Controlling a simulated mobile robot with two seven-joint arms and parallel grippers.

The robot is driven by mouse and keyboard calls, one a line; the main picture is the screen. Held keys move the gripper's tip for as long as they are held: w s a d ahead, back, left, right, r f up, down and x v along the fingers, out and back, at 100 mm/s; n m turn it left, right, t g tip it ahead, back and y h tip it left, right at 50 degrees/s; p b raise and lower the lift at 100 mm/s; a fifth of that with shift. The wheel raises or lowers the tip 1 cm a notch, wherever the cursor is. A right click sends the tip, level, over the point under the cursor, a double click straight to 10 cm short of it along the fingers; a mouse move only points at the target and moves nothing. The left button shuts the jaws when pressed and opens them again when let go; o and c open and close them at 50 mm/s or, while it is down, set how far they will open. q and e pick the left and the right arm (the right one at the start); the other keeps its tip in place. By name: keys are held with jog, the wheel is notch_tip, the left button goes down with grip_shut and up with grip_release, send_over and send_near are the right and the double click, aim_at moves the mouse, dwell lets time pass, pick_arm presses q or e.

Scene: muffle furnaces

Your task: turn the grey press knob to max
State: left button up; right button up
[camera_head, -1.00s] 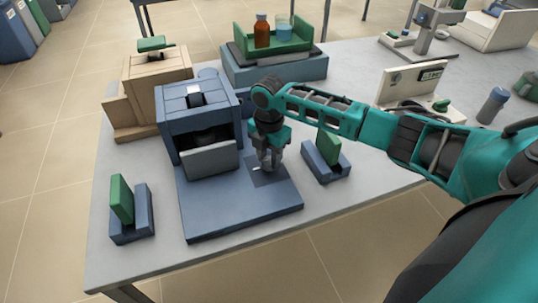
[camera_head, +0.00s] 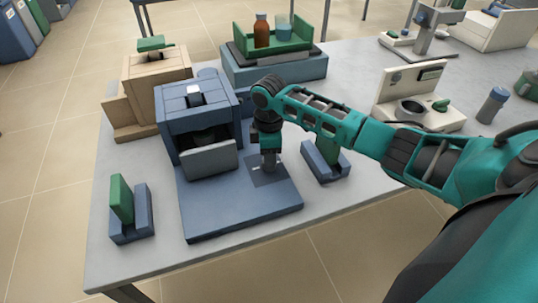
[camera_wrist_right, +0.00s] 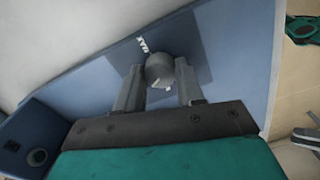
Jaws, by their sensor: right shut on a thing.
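The grey knob (camera_wrist_right: 160,68) sits on a dark square panel (camera_wrist_right: 204,57) on the blue press base (camera_head: 220,218). White lettering that looks like "MAX" shows beside the knob in the right wrist view. A small white mark is partly seen at the knob's lower edge, between the fingers. My right gripper (camera_head: 268,165) points down at the panel, right of the blue furnace (camera_head: 197,108). In the right wrist view its fingers (camera_wrist_right: 160,80) stand on either side of the knob, shut on it. In the head view the gripper mostly hides the knob. My left gripper is not in view.
A blue holder with a green block (camera_head: 325,165) stands close to the right of my gripper, partly behind my arm. Another such holder (camera_head: 131,222) is at the left. A wooden furnace (camera_head: 155,75) and a tray with bottles (camera_head: 275,45) stand behind. The front table edge is clear.

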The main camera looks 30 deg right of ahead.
jog(key=m, duration=1.1)
jog(key=shift+a+m, duration=0.1)
jog(key=shift+m, duration=0.3)
jog(key=m, duration=1)
jog(key=shift+m, duration=0.3)
jog(key=o, duration=1)
jog(key=shift+o, duration=0.2)
